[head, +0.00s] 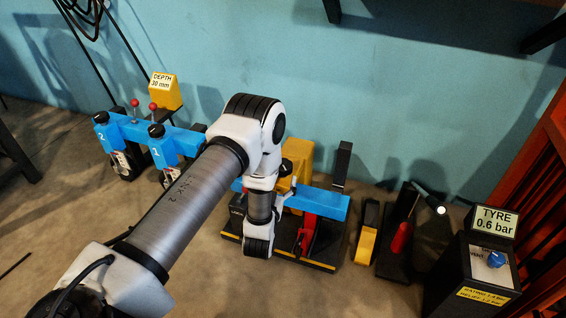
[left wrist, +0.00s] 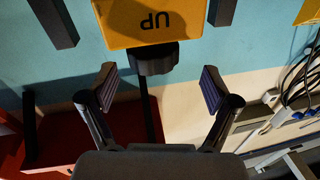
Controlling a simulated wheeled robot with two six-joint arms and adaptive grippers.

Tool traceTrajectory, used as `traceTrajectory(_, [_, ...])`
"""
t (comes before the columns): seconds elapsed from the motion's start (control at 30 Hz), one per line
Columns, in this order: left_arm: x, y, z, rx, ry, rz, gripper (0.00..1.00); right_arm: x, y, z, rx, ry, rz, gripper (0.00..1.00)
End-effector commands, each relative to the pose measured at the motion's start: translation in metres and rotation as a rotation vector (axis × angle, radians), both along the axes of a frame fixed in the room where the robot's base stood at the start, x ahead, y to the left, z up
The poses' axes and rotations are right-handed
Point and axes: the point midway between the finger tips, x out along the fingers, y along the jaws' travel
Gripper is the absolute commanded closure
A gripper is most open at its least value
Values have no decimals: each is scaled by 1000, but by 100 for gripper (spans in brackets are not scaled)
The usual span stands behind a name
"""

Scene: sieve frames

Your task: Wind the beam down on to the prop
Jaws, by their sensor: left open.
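A blue beam (head: 322,203) lies across a black stand with a yellow-edged base (head: 322,266). A red prop (head: 307,230) stands under the beam. A yellow block (head: 299,152) rises behind the beam, partly hidden by my left arm. In the left wrist view a yellow block (left wrist: 150,18) marked UP, seen upside down, has a black knob (left wrist: 154,57) at its lower edge. My left gripper (left wrist: 157,80) is open, its fingers apart on either side of the knob in that view, with the knob seemingly beyond the fingertips. My right gripper is not in view.
A second blue beam (head: 190,142) with two black knobs stands left, near a yellow DEPTH 30 mm sign (head: 165,92). To the right are a yellow-black wedge (head: 366,238), a red-handled tool (head: 401,238) and a black TYRE 0.6 bar box (head: 459,272) with a blue knob.

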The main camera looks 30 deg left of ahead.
Motion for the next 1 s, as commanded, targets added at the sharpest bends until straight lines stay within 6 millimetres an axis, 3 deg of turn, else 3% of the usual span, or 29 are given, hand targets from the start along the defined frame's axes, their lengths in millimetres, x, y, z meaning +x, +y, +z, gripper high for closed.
traceTrajectory(0.07, [-15, -4, -1, -69, 13, -73, 12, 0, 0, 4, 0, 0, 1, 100])
traceTrajectory(0.17, [-21, -10, -3, -115, 14, -125, 12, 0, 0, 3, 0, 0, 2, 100])
traceTrajectory(0.27, [-11, -9, -5, -119, 8, -134, 12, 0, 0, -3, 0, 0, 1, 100])
traceTrajectory(0.6, [47, 8, -6, -115, 9, -131, 12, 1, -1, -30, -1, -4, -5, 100])
traceTrajectory(0.9, [54, 9, -3, -116, 13, -132, 12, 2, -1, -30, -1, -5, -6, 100])
traceTrajectory(0.93, [54, 9, -3, -116, 13, -132, 19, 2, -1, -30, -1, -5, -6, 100])
traceTrajectory(1.0, [54, 9, -3, -116, 13, -132, 44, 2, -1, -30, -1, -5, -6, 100])
